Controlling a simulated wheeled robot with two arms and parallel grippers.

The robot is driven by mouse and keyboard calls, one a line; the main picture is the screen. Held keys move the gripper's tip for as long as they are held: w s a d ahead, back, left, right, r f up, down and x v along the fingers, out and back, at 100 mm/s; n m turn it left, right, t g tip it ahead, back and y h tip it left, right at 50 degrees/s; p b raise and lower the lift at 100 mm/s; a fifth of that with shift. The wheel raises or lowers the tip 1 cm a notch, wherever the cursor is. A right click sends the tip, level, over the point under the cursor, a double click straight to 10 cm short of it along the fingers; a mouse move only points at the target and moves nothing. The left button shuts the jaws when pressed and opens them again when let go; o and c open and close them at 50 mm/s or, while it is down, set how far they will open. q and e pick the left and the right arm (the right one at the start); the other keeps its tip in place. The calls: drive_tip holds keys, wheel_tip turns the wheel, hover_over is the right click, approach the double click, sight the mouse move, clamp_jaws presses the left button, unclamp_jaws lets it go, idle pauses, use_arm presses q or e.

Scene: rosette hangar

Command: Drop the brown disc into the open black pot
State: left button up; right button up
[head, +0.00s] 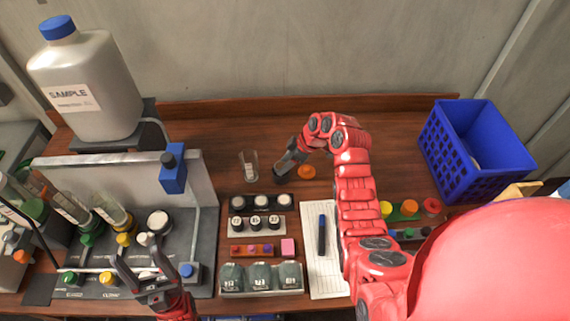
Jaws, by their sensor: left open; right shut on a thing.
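My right arm reaches over the desk to the back middle. Its gripper (281,171) points down and left and is shut. What it holds is too small and hidden to make out; I cannot see a brown disc clearly. An orange disc (307,172) lies on the desk just right of this gripper. A row of small dark pots (255,202) with pale tops stands in front of the gripper; I cannot tell which one is open. My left gripper (141,262) is open and empty at the lower left, over the grey bench unit.
A clear glass (249,166) stands left of the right gripper. A pen (322,235) lies on paper. A blue crate (476,142) stands right.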

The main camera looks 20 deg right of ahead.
drive_tip(key=shift+f+b, duration=0.3)
drive_tip(key=shift+b, duration=0.45)
idle(0.4)
drive_tip(key=shift+b, duration=0.5)
idle(0.6)
drive_tip(key=o, duration=1.6)
drive_tip(key=shift+r, duration=0.1)
drive_tip(key=shift+r+p, duration=0.35)
drive_tip(key=shift+r, duration=2)
drive_tip(key=shift+r+p, duration=0.5)
drive_tip(key=shift+r, duration=0.9)
